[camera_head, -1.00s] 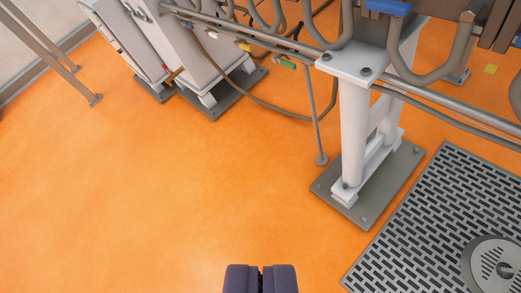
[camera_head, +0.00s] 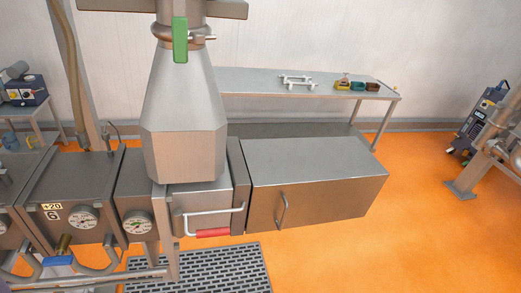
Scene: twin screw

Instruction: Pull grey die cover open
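A grey metal box-shaped cover (camera_head: 345,188), which looks like the die cover, sits right of centre at the end of the machine. Its front face carries a slim upright handle (camera_head: 282,210) near the left side. The cover appears shut, sitting close against a dark grey upright plate (camera_head: 238,180) on its left. My gripper is not in view now, so its distance to the handle and its state cannot be seen.
Left of the cover are a grey hopper (camera_head: 185,120), a bent bar with a red grip (camera_head: 212,232) and dial gauges (camera_head: 138,224). A floor grate (camera_head: 205,270) lies below. A grey table (camera_head: 240,85) stands behind. Orange floor (camera_head: 400,250) is clear at right.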

